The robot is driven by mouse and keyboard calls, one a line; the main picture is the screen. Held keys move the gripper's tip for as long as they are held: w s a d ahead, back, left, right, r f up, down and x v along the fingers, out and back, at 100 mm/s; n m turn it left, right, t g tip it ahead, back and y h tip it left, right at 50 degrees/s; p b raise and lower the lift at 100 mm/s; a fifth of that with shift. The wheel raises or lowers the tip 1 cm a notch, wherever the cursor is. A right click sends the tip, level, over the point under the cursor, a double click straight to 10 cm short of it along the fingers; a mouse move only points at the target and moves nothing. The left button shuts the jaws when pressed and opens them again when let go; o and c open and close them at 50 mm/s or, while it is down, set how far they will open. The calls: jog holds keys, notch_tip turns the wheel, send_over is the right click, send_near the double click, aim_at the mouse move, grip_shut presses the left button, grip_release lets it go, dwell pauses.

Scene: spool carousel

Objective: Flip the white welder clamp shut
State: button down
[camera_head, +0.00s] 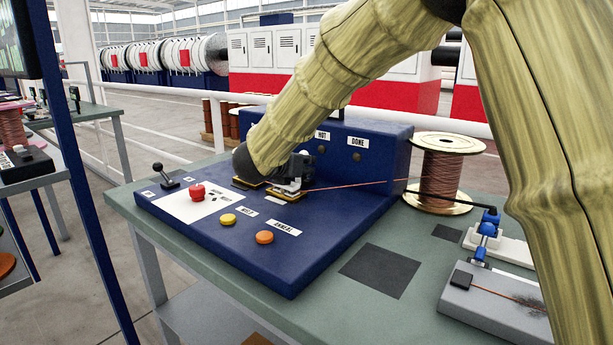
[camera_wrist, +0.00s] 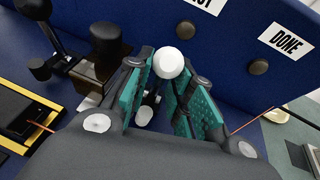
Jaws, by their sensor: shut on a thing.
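The white welder clamp shows in the wrist view as a round white knob (camera_wrist: 168,60) on a dark lever. My gripper (camera_wrist: 160,92) has its two teal-padded fingers on either side of this lever, closed on it, with the knob standing out beyond the fingertips. The clamp's base is largely hidden by the fingers. A second clamp with a black knob (camera_wrist: 105,38) stands to the left in the wrist view. In the head view, the blue welder (camera_head: 335,215) sits on the table, and my arm hides much of the clamp area.
A copper wire (camera_head: 350,184) runs from the spool (camera_head: 440,172) to the clamp area. On the welder are a red knob (camera_head: 197,191), a yellow button (camera_head: 228,219) and an orange button (camera_head: 264,237). The blue back panel (camera_wrist: 235,50) rises close beside the fingers.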

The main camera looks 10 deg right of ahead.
jog(key=shift+s+f+b, duration=0.15)
jog(key=shift+f+b, duration=0.2)
jog(key=shift+b, duration=0.15)
jog(key=c, duration=1.5)
grip_release()
jog(key=shift+r+h, duration=0.2)
jog(key=shift+h, duration=0.1)
jog(key=v, duration=1.1)
jog(key=shift+s, duration=0.4)
jog(key=shift+s+a, duration=0.15)
jog(key=shift+a, duration=0.05)
